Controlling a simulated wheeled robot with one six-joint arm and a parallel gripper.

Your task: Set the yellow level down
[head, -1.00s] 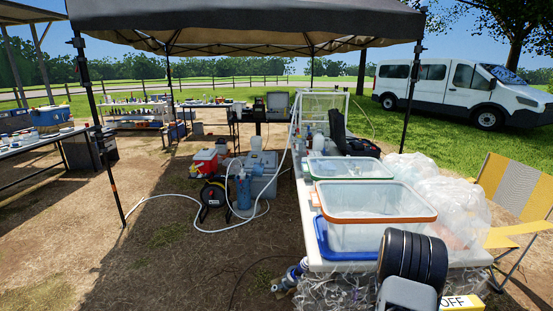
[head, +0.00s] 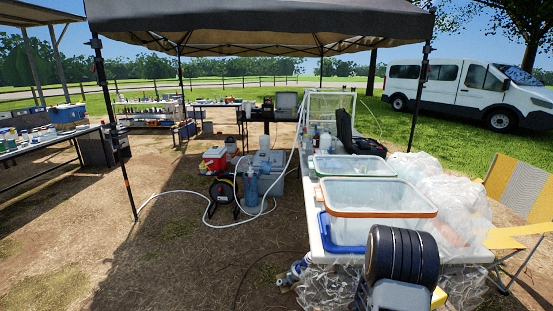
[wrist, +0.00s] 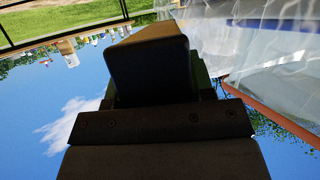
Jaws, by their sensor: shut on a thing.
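The yellow level (head: 439,298) shows only as a small yellow corner at the bottom edge of the head view, just right of my grey arm. In the wrist view the level (wrist: 150,62) is a block in shadow, with a yellowish upper face and a dark near end. My gripper (wrist: 152,98) is shut on it. The gripper's fingers are out of sight in the head view, and most of the level is hidden or out of frame there.
A white table (head: 318,248) bears an orange-rimmed clear bin (head: 428,211), a blue tray (head: 330,240) and a green-rimmed bin (head: 317,164). Clear plastic bags (head: 445,190) crowd its right side. A yellow folding chair (head: 525,190) stands right. Open ground lies left, crossed by a white hose (head: 170,194).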

